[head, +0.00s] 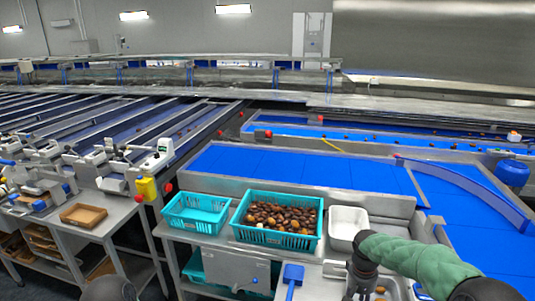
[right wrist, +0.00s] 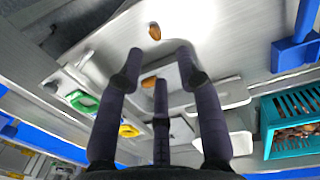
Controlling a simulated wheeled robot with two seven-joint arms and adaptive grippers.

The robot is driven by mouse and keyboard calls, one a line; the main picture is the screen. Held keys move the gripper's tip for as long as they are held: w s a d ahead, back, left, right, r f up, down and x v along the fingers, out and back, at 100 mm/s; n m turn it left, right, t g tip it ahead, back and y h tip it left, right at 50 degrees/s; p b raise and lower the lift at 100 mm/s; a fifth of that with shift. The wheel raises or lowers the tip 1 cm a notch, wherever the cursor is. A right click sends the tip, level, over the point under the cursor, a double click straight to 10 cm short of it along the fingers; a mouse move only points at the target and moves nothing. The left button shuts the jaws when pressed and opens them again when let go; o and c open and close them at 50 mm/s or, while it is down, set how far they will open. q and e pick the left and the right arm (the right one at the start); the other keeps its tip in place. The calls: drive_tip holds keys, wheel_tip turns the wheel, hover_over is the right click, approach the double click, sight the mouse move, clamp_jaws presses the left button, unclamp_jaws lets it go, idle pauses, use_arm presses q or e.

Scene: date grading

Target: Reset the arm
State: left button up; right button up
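My right arm, in a green sleeve, comes in from the right in the head view. Its dark gripper (head: 362,287) points down over the metal worktop in front of the white bin (head: 347,226). In the right wrist view the fingers of this gripper (right wrist: 158,62) are spread apart with nothing held between them. One brown date (right wrist: 154,31) lies on the metal surface beyond the fingertips. Another date (right wrist: 148,83) shows between the fingers, apart from them as far as I can see. My left gripper is not in view.
A teal basket full of dates (head: 245,231) stands left of the white bin, with an emptier teal basket (head: 196,229) beside it. A blue-handled tool (head: 292,277) is near the gripper. Blue conveyor belts (head: 300,168) run behind. A brown tray (head: 83,215) sits on the left bench.

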drive_tip(key=s+a+f+y+b, duration=0.2)
drive_tip(key=s+a+f, duration=0.3)
drive_tip(key=f, duration=0.5)
drive_tip(key=s+a+f+y+b, duration=0.1)
drive_tip(key=s+a+f+b, duration=0.1)
drive_tip(key=s+a+f, duration=0.5)
drive_tip(key=s+a+f+y+b, duration=0.2)
drive_tip(key=s+a+f, duration=0.1)
drive_tip(key=f, duration=0.9)
drive_tip(key=s+a+f+b, duration=0.2)
drive_tip(key=s+f, duration=0.4)
drive_tip(key=s, duration=0.5)
drive_tip(key=shift+a+f+t+b, duration=0.15)
drive_tip(key=shift+a+t+b, duration=0.2)
drive_tip(key=shift+t+b, duration=0.1)
